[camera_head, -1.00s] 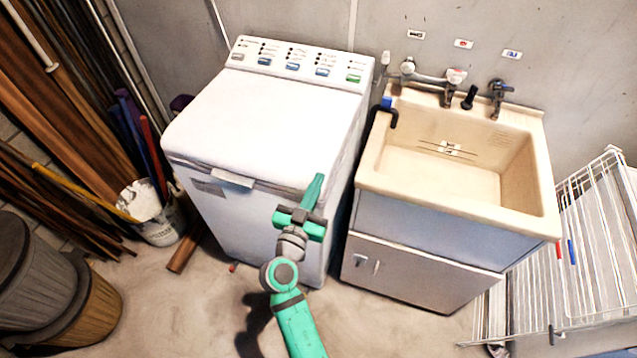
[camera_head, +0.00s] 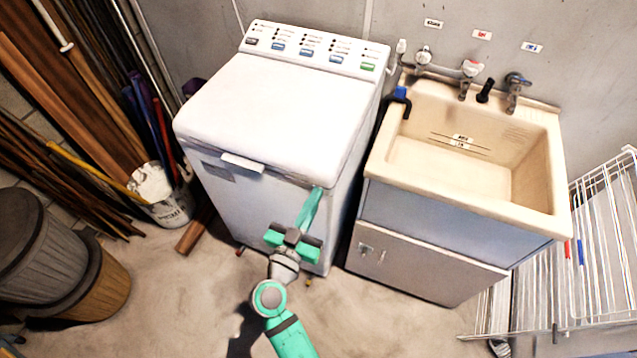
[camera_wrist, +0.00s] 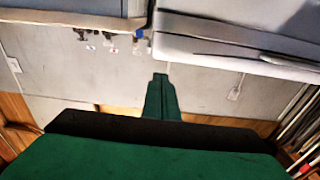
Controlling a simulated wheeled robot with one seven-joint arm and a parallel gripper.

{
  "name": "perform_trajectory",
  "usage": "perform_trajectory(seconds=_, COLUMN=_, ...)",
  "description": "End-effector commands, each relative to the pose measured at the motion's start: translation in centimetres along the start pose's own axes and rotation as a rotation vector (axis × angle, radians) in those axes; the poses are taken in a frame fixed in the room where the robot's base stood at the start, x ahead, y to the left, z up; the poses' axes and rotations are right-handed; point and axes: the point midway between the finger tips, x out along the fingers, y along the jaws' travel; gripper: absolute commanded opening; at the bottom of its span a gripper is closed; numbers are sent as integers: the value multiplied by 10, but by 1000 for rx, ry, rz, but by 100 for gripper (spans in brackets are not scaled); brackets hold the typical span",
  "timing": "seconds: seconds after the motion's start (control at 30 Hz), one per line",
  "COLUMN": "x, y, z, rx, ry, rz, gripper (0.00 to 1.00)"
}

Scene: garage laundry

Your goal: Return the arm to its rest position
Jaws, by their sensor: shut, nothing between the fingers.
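My green gripper (camera_head: 312,205) shows in the head view in front of the white washing machine (camera_head: 270,115), near the gap beside the sink cabinet. Its fingers are together with nothing between them and point up toward the washer's front edge. In the wrist view the shut gripper (camera_wrist: 161,80) points at the grey wall. The washer also shows at the upper right of the wrist view (camera_wrist: 235,40), with the sink unit (camera_wrist: 75,14) at the upper left. Whether the fingertips touch the washer cannot be told.
The cream sink (camera_head: 480,210) stands right of the washer, a white wire rack (camera_head: 590,255) beyond it. At left are a white bucket (camera_head: 172,205), leaning planks (camera_head: 70,90) and dark bins (camera_head: 65,270). Concrete floor (camera_head: 190,300) lies clear in front.

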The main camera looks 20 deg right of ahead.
Motion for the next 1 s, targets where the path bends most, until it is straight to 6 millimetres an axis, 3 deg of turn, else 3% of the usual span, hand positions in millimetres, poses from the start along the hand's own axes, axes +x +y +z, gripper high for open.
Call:
perform_trajectory(seconds=0.4, x=-9, y=-1, z=4, rx=-1, ry=-2, rz=-7, gripper=0)
perform_trajectory(seconds=0.57, x=-20, y=3, z=26, rx=-59, ry=-52, rz=-72, gripper=0)
perform_trajectory(seconds=0.77, x=-64, y=15, z=79, rx=-190, ry=-185, rz=-275, gripper=0)
perform_trajectory(seconds=1.0, x=-143, y=33, z=119, rx=-266, ry=-303, rz=-517, gripper=0)
